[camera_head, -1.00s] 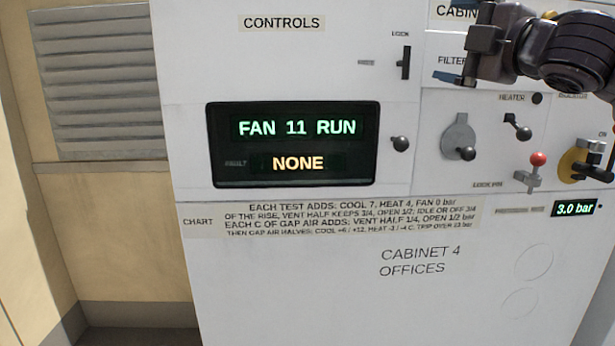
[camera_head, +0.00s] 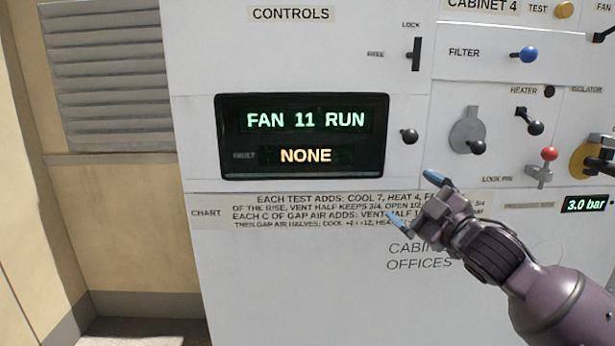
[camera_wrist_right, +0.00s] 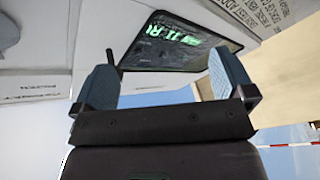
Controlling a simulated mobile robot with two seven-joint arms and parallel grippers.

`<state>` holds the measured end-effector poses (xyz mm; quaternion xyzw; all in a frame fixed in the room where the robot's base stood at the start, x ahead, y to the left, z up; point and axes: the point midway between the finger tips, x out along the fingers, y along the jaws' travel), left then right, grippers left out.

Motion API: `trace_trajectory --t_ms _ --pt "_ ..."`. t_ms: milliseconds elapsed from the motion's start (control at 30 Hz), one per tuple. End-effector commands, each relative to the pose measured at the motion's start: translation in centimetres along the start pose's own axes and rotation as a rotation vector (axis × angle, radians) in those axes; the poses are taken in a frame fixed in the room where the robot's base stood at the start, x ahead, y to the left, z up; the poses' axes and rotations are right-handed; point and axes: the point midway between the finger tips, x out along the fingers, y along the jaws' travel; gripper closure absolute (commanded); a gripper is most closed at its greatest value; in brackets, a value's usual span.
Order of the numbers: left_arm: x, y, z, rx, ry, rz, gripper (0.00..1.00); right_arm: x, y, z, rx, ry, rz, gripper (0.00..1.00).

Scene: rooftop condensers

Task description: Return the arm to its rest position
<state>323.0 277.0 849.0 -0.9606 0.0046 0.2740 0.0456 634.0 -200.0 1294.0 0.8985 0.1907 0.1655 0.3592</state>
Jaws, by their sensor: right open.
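My right gripper (camera_head: 413,199) is open and empty in front of the cabinet, below and right of the display. Its arm comes in from the lower right and covers part of the chart text and the "CABINET 4 OFFICES" lettering. In the right wrist view its two blue fingertips (camera_wrist_right: 165,85) stand wide apart with nothing between them. The display (camera_head: 302,136) reads "FAN 11 RUN" and "NONE"; it also shows tilted in the right wrist view (camera_wrist_right: 185,43). My left gripper is not in view.
The white cabinet (camera_head: 300,290) carries a black knob (camera_head: 409,136), a lock lever (camera_head: 416,54), a blue filter knob (camera_head: 528,54), a red-topped lock pin (camera_head: 549,154) and a yellow isolator (camera_head: 590,158). A gauge (camera_head: 586,204) reads 3.0 bar. A louvred vent (camera_head: 108,80) is at left.

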Motion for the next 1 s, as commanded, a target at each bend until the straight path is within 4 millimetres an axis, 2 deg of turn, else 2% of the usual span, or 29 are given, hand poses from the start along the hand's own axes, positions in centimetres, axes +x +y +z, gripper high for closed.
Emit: trace_trajectory --t_ms 33,100,367,600,800,1000 --pt "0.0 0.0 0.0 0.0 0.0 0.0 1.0 -0.9 -1.8 1.9 0.05 -0.028 0.002 0.0" --pt "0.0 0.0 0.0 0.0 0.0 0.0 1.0 -2.2 -3.8 4.0 0.109 -0.064 0.011 0.0" --pt "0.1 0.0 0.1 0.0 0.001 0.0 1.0 -8.6 -11.5 11.7 0.306 -0.23 0.053 0.0" --pt "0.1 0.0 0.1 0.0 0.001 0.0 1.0 -16.7 -18.8 17.4 0.467 -0.424 0.098 0.0" --pt "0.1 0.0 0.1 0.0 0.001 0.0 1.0 -24.8 -24.9 20.6 0.604 -0.605 0.135 0.0" --pt "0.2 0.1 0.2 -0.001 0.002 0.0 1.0 -32.6 -30.4 21.7 0.715 -0.769 0.162 0.0"
